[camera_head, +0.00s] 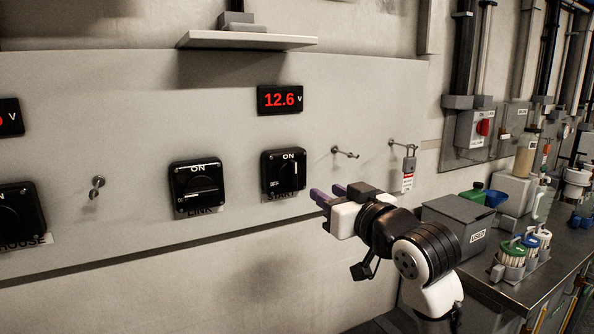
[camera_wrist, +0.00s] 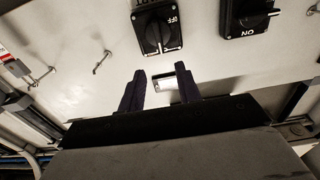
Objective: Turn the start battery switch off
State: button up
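The start battery switch (camera_head: 284,172) is a black square rotary switch on the pale wall panel, under the red 12.6 V display (camera_head: 280,99). Its handle appears vertical, in line with the ON mark. In the wrist view the start switch (camera_wrist: 157,28) appears upside down, with OFF to the side of its handle. My gripper (camera_head: 328,197) is to the right of the start switch and slightly below it, apart from it. In the wrist view its two dark purple fingers (camera_wrist: 160,90) are spread with nothing held between them.
The link switch (camera_head: 198,187) has its handle horizontal, left of the start switch. The house switch (camera_head: 20,211) is further left. Hooks (camera_head: 345,153) and a padlock with a red-white tag (camera_head: 409,172) are to the right. A grey box (camera_head: 463,228) stands on the right-hand bench.

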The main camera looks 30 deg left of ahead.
aim_at(296, 174)
jog(key=p+x, duration=0.3)
jog(key=x, duration=1)
jog(key=shift+w+a+f+p, duration=0.2)
jog(key=shift+w+a+p, duration=0.05)
jog(key=shift+w+p, duration=0.05)
grip_shut()
